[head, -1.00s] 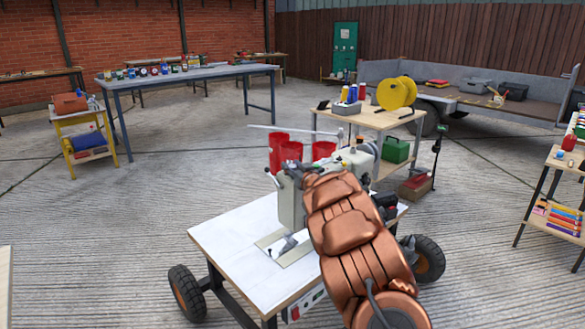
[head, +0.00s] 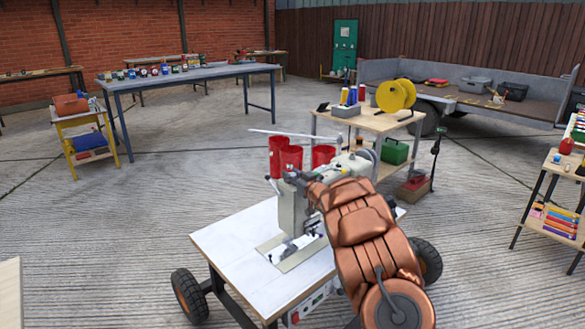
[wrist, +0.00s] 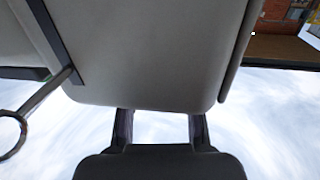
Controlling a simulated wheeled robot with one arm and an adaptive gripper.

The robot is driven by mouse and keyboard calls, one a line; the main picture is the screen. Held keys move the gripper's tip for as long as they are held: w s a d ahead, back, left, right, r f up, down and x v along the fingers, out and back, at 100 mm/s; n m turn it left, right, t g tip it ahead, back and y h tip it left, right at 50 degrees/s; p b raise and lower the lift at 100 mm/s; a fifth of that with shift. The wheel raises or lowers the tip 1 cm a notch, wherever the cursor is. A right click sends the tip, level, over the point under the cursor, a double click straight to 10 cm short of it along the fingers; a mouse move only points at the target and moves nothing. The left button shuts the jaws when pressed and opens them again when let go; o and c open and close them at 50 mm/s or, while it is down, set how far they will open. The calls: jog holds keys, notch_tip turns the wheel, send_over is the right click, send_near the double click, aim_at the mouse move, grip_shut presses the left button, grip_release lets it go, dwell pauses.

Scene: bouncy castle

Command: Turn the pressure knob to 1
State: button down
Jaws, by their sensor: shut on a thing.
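The sewing machine (head: 292,215) stands on a white-topped wheeled table (head: 240,240) in the middle of the head view. My gripper (head: 290,178) is at the upper front of the machine's head, at the end of my copper arm. The wrist view shows both dark fingers (wrist: 160,120) a little apart, their tips meeting the edge of the machine's grey casing (wrist: 150,60). My gripper is shut on a small part there, seemingly the pressure knob, which the casing and fingers hide. No number or mark on it can be read.
A wooden stand with a yellow spool (head: 395,95) is behind the machine.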

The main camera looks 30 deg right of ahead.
jog(key=shift+d+r+y+p, duration=0.1)
jog(key=shift+r+y+p, duration=0.25)
jog(key=shift+p, duration=0.3)
jog(key=n+y+p, duration=0.1)
jog(key=y+p, duration=0.1)
jog(key=p, duration=0.1)
jog(key=n+y+p, duration=0.1)
jog(key=p, duration=0.2)
jog(key=shift+f+n+g+y+p, duration=0.15)
jog(key=shift+n+g+y+p, duration=0.15)
jog(key=shift+y, duration=0.05)
jog(key=shift+f+n+g+y+p, duration=0.15)
jog(key=shift+n+g+y+p, duration=0.25)
jog(key=shift+n+y+p, duration=0.7)
jog(key=shift+y+p, duration=0.35)
jog(key=shift+y, duration=0.05)
jog(key=c, duration=0.8)
grip_release()
jog(key=v, duration=1.2)
